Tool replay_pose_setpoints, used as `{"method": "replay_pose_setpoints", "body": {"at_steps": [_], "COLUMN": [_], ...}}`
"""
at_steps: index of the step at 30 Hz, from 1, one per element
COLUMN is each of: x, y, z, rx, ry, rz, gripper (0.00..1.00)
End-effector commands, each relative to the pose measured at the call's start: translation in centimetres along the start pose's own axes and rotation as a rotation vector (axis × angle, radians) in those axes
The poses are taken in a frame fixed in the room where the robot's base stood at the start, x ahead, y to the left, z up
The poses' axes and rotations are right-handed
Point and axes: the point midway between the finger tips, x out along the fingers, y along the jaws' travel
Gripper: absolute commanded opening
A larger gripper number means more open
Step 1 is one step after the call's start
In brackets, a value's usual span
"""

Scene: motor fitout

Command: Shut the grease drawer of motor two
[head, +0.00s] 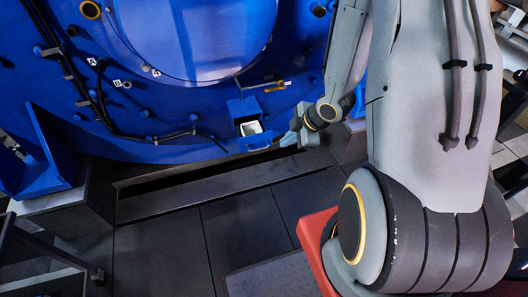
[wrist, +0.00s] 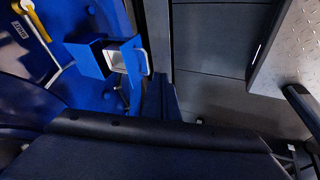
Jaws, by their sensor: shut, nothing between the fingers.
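The grease drawer (head: 256,143) is a small blue drawer with a white inside and a pale bar handle, low on the blue motor (head: 180,110). It stands pulled out of its blue housing (head: 243,108). In the wrist view the open drawer (wrist: 121,62) and its handle (wrist: 145,62) show at the upper middle. My gripper (head: 290,139) is shut and empty, just right of the drawer front in the head view. A small gap seems to lie between them; contact cannot be told. No number on the motor is readable.
A yellow-handled lever (head: 275,86) sits above the drawer housing, and it also shows in the wrist view (wrist: 36,20). Black hoses and small lettered labels (head: 92,61) run along the motor's left side. A blue bracket (head: 45,160) stands at left.

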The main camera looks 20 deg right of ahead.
Motion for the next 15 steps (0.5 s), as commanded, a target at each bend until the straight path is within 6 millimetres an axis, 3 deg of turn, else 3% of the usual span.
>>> {"method": "replay_pose_setpoints", "body": {"at_steps": [1, 11, 15], "x": [1.1, 3.6, 6.0], "y": [-0.6, -1.3, -1.4], "z": [0.1, -0.6, -0.9], "rx": [-0.029, -0.099, -0.098], "ry": [0.034, 0.101, 0.101], "rz": [0.0, 0.009, 0.007], "gripper": [0.0, 0.0, 0.0]}}
